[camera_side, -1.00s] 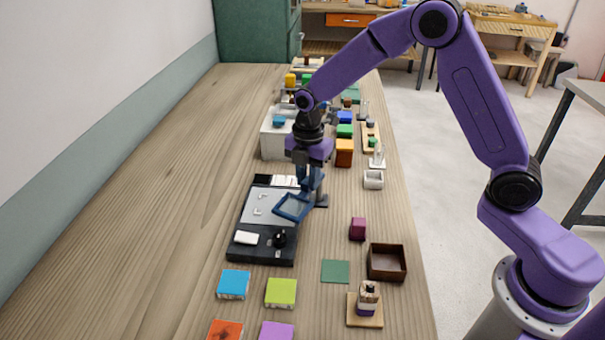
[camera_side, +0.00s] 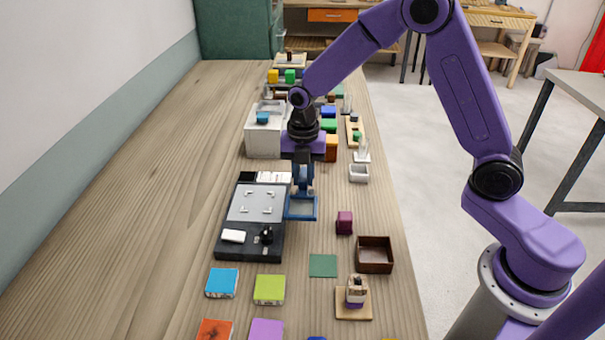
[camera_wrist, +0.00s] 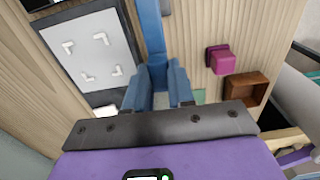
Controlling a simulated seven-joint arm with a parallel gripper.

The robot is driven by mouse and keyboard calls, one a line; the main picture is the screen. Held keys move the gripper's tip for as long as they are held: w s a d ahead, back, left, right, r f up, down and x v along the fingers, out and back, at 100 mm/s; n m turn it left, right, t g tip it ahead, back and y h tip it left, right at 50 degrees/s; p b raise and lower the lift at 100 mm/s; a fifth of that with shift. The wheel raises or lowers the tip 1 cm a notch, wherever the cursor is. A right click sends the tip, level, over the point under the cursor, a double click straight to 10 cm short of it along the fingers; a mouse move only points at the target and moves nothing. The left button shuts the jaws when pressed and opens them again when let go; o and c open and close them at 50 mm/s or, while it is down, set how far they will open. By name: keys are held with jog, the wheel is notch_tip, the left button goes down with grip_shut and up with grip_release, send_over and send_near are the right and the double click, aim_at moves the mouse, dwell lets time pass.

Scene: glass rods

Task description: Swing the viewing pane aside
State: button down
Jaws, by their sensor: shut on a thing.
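The viewing pane is a blue square frame (camera_side: 301,208) in the side view, now to the right of the black board (camera_side: 232,247) and clear of its grey panel (camera_side: 256,203). In the wrist view a blue bar of the pane (camera_wrist: 152,32) runs up from between my fingers. My gripper (camera_side: 303,184) is shut on the pane near its far edge. The grey panel lies uncovered with white corner marks, also seen in the wrist view (camera_wrist: 92,50). The pane's far side and any hinge are hidden by my gripper.
A magenta cube (camera_side: 344,222) and a brown open box (camera_side: 375,254) stand to the right of the pane. A green mat (camera_side: 323,265) lies nearer. A white block (camera_side: 233,236) and a black knob (camera_side: 266,235) are on the board. Bare table lies left of the board.

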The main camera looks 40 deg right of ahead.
aim_at(304, 178)
jog(key=c, duration=1)
grip_release()
jog(key=shift+o, duration=0.2)
notch_tip(304, 178, up, 18)
jog(key=shift+f, duration=0.25)
jog(key=s+d+f+m, duration=0.1)
jog(key=s+m, duration=0.3)
jog(key=s, duration=0.6)
jog(key=s+d+f+m, duration=0.1)
jog(key=s+f+m, duration=0.3)
jog(key=s, duration=0.6)
jog(key=s+d+f+m, duration=0.2)
jog(key=s+m, duration=0.4)
jog(key=s, duration=0.5)
jog(key=shift+f, duration=0.6)
